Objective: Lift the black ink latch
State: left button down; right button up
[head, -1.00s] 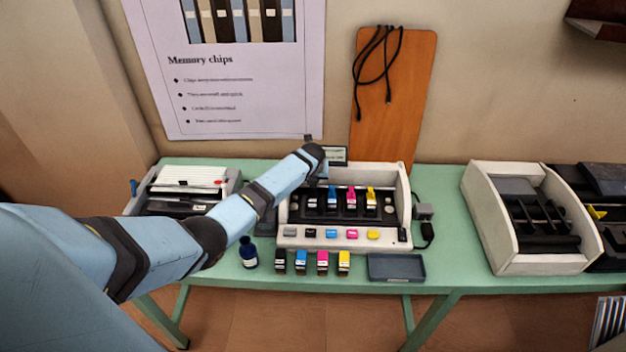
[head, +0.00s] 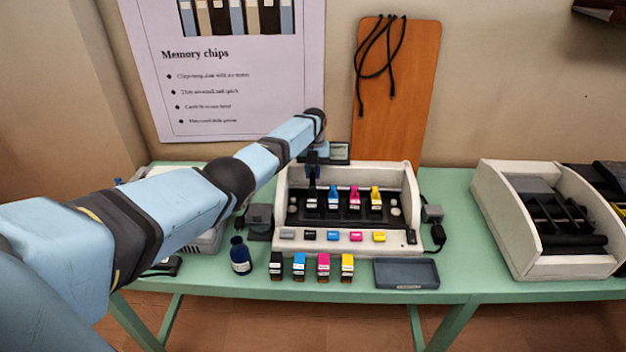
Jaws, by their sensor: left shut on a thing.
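The white printer (head: 292,178) stands open on the green table with a row of ink latches inside. The black ink latch (head: 311,200) is at the left end of the row, beside the blue latch (head: 333,193), the magenta latch (head: 355,194) and the yellow latch (head: 376,193). My left gripper (head: 312,183) points down from above and is shut on the black latch's top, which it partly hides. My right gripper is not in view.
Several ink cartridges (head: 322,267) stand in front of the printer, with a dark blue bottle (head: 241,260) to their left and a grey tray (head: 407,273) to their right. Another white machine (head: 492,222) stands at right.

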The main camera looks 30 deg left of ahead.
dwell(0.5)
pick_arm(q)
jog(key=c, duration=1.3)
grip_release()
jog(key=shift+a, duration=0.1)
jog(key=shift+w+f, duration=0.1)
jog(key=r, duration=0.4)
jog(key=w+a+r, duration=0.1)
jog(key=r, duration=0.4)
jog(key=w+r+b, duration=0.1)
jog(key=r, duration=0.3)
jog(key=shift+w+a+r, duration=0.1)
jog(key=shift+a+r, duration=0.1)
jog(key=shift+r, duration=0.15)
